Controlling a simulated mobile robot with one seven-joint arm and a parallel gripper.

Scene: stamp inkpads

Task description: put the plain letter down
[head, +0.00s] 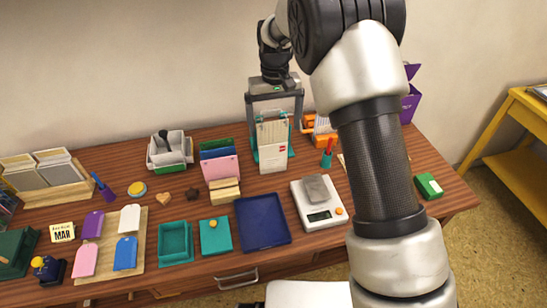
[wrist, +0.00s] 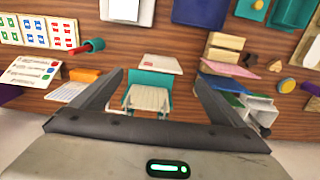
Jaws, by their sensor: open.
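A teal letter rack (head: 291,148) stands at the back middle of the table, with several whitish letters (head: 272,132) upright in it. A pale letter with a small red mark (head: 273,158) shows at its front. I cannot tell which letter is the plain one. My gripper (head: 275,116) is above the rack, open, with one finger on each side. In the wrist view the open fingers (wrist: 159,80) frame the teal rack (wrist: 136,78) and its letters (wrist: 148,99). The red-marked letter (wrist: 163,64) lies just beyond them. Nothing is seen held.
A navy tray (head: 262,238) lies at the front middle. A white scale (head: 334,217) with a grey block stands right of it. A holder with pink and green cards (head: 220,168) is left of the rack.

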